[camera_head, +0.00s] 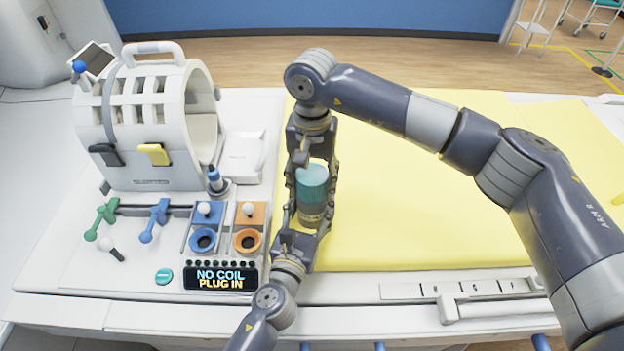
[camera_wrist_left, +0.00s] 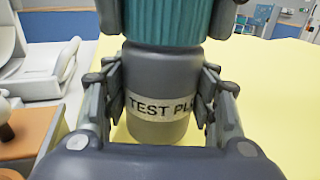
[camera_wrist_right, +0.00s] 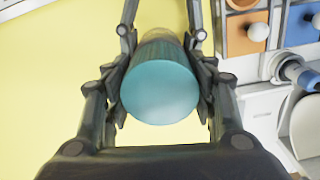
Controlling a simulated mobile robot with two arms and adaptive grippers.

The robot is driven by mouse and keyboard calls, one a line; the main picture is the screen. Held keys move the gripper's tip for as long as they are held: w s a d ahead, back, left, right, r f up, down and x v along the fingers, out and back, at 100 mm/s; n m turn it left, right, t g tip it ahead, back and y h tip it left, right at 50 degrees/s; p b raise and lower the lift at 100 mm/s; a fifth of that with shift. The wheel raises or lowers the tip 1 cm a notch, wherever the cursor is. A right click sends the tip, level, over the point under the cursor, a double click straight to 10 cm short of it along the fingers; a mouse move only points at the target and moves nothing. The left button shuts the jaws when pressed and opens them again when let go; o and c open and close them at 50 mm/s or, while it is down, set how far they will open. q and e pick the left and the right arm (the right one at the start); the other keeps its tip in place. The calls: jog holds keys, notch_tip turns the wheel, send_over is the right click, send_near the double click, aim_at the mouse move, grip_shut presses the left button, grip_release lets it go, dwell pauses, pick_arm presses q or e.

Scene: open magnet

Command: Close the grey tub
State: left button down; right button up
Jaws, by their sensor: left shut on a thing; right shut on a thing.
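The grey tub (camera_head: 312,212) stands upright over the yellow mat near its left edge. Its label, partly hidden, reads "TEST PL" in the left wrist view (camera_wrist_left: 160,105). A ribbed teal lid (camera_head: 313,180) sits directly on top of the tub, in line with it; I cannot tell how tight it is. My left gripper (camera_head: 309,217) is shut around the tub's grey body from the front. My right gripper (camera_head: 313,172) comes from the back and is shut on the lid. The lid's flat teal top shows between its fingers in the right wrist view (camera_wrist_right: 160,90).
To the left stand a white ring-shaped device (camera_head: 150,120), a blue and an orange socket block (camera_head: 248,215), and green and blue levers (camera_head: 153,220). A display (camera_head: 220,278) reads "NO COIL PLUG IN". The yellow mat (camera_head: 430,220) is clear to the right.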

pick_arm(q)
jog(key=shift+r, duration=0.1)
pick_arm(e)
jog(key=m, duration=1)
jog(key=shift+m, duration=0.4)
jog(key=m, duration=0.8)
jog(key=shift+f+m, duration=0.1)
jog(key=shift+m, duration=0.2)
jog(key=m, duration=1.9)
jog(key=o, duration=1.2)
jog(key=shift+o, duration=0.2)
notch_tip(320, 180, up, 12)
